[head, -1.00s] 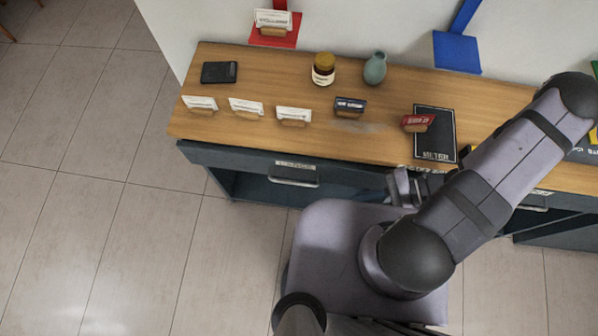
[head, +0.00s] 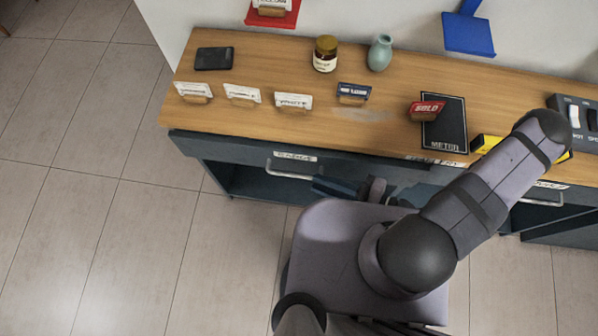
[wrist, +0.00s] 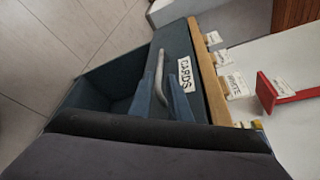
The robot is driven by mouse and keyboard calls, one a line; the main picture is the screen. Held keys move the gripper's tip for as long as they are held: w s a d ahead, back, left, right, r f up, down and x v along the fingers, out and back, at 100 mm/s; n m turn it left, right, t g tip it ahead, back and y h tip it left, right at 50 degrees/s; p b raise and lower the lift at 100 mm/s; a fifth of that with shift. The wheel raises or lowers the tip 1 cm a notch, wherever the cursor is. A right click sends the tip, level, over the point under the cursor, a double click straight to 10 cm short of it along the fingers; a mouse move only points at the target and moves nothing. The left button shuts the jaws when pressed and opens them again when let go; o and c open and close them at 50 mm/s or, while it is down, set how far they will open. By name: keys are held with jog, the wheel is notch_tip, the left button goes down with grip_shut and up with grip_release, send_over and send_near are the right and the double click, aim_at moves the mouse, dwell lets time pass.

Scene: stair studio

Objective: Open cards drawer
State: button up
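The cards drawer (head: 237,153) has a dark blue-grey front under the wooden counter, with a white label and a metal bar handle (head: 283,170). It looks shut. In the wrist view the label (wrist: 185,76) reads CARDS, and the handle (wrist: 160,82) shows between my fingertips. My gripper (head: 318,184) is just right of the handle in the head view. In the wrist view my gripper (wrist: 160,92) is open, one finger on each side of the handle's near end. I cannot tell whether the fingers touch it.
The counter (head: 240,60) holds several card holders, a jar (head: 325,54), a green vase (head: 380,53), a dark wallet-like item (head: 214,58) and a METER board (head: 444,122). An open compartment (head: 255,184) lies below the drawer. The tiled floor (head: 130,230) in front is clear.

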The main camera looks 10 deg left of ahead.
aim_at(299, 176)
jog(key=shift+w+a+f, duration=0.1)
jog(key=shift+w+a, duration=0.05)
jog(key=shift+a, duration=0.05)
jog(key=shift+p+x, duration=0.7)
jog(key=shift+x, duration=2.75)
jog(key=shift+w+f, duration=0.1)
grip_shut()
